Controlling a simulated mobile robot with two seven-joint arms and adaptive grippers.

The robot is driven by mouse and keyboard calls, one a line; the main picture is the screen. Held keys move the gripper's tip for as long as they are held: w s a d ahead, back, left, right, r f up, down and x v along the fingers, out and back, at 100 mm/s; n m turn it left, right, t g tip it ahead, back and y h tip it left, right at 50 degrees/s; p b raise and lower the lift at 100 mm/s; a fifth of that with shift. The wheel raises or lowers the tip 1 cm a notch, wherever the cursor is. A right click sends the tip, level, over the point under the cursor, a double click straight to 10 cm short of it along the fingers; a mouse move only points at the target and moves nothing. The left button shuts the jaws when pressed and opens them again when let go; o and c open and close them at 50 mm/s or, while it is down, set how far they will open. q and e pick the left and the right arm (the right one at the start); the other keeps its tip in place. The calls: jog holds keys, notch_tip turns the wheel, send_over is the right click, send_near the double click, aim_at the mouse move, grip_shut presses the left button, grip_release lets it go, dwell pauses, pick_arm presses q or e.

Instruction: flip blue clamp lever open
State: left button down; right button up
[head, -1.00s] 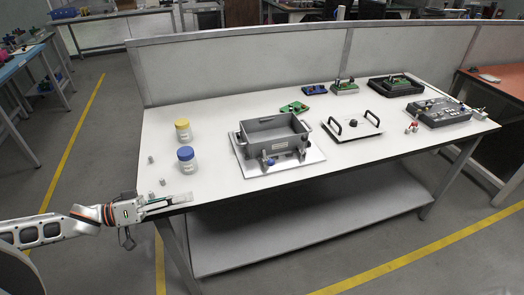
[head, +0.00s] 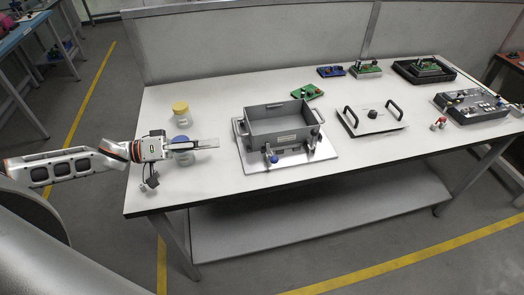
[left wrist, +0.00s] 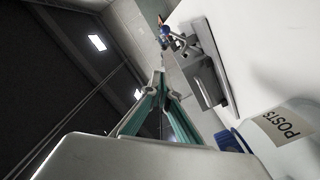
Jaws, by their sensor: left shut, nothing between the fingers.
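The blue clamp lever (head: 273,158) is at the front of a grey open box (head: 283,126) fixed on a metal plate (head: 306,157). In the left wrist view, the grey box (left wrist: 208,80) shows beyond the fingertips, with small blue and red parts near it. My left gripper (head: 214,144) is shut and empty, left of the box and apart from it. Its fingers (left wrist: 160,78) meet at the tips in the left wrist view. I cannot make out the lever's exact angle. My right gripper is out of view.
A white plate with two black handles (head: 372,118) lies right of the box.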

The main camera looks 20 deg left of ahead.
pick_arm(q)
send_over(271, 153)
jog(key=s+v, duration=0.1)
jog(key=v, duration=0.3)
jog(key=shift+s+d+f, duration=0.25)
jog(key=shift+d+f, duration=0.1)
jog(key=shift+f, duration=0.2)
jog(key=shift+s+d+f, duration=0.25)
jog(key=shift+d+f, duration=0.1)
jog(key=shift+f, duration=0.15)
jog(key=shift+s+d+f, duration=0.45)
jog(key=shift+f, duration=0.1)
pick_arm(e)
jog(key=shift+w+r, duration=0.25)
